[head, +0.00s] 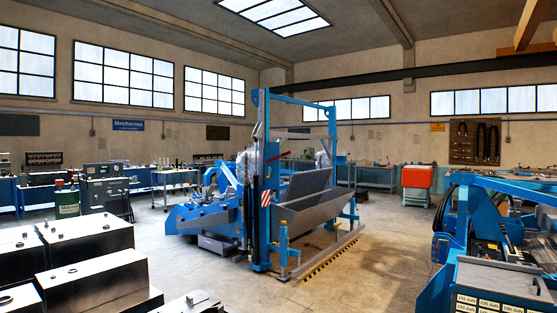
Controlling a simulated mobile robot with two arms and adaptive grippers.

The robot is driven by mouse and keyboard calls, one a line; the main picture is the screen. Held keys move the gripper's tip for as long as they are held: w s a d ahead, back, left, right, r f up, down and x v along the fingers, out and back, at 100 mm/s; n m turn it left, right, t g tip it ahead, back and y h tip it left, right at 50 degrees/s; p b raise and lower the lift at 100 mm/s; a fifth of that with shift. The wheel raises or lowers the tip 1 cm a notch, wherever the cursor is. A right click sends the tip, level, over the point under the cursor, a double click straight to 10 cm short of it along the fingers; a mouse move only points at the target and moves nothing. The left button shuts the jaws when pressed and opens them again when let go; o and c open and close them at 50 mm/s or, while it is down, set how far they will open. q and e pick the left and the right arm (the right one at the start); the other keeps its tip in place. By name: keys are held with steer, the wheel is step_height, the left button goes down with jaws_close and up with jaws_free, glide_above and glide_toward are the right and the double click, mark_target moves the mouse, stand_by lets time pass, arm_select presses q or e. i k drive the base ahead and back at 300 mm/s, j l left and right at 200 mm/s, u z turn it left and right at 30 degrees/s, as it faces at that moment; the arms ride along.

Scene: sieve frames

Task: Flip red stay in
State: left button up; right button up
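A blue machine frame (262,180) with tall posts stands in the middle of the workshop floor in the head view. A thin red bar (277,156) slants up to the right from its front post; it is small, and I cannot tell how its ends are fixed. A grey sloped metal trough (318,212) is mounted to the right of the post. Neither of my grippers shows in this view.
Dark metal boxes with light tops (92,244) fill the near left. Another blue machine (460,225) stands at the near right. A yellow-black striped edge (330,260) runs along the middle machine's base. An orange-red cabinet (417,182) is at the back. Open concrete floor surrounds the middle machine.

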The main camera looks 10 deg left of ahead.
mark_target(277, 157)
steer(key=i+z, duration=0.15)
steer(key=i, duration=0.35)
steer(key=i+j+z, duration=0.1)
steer(key=i, duration=0.35)
steer(key=i+j+z, duration=0.1)
steer(key=i+z, duration=0.4)
steer(key=i, duration=1.7)
steer(key=i+j+u, duration=0.1)
steer(key=i+u, duration=0.2)
steer(key=i, duration=0.25)
steer(key=i+u, duration=0.3)
steer(key=i, duration=0.25)
steer(key=i+l+u, duration=0.3)
steer(key=i, duration=0.25)
steer(key=i+l+u, duration=0.3)
steer(key=i, duration=0.2)
steer(key=i+j+u, duration=0.25)
steer(key=i+u, duration=0.2)
steer(key=i, duration=0.45)
steer(key=i+l+u, duration=0.1)
steer(key=i+u, duration=0.35)
steer(key=i, duration=0.4)
steer(key=i+j+z, duration=0.1)
steer(key=i+z, duration=0.15)
steer(key=i, duration=0.2)
steer(key=i+j+z, duration=0.55)
steer(key=i, duration=0.25)
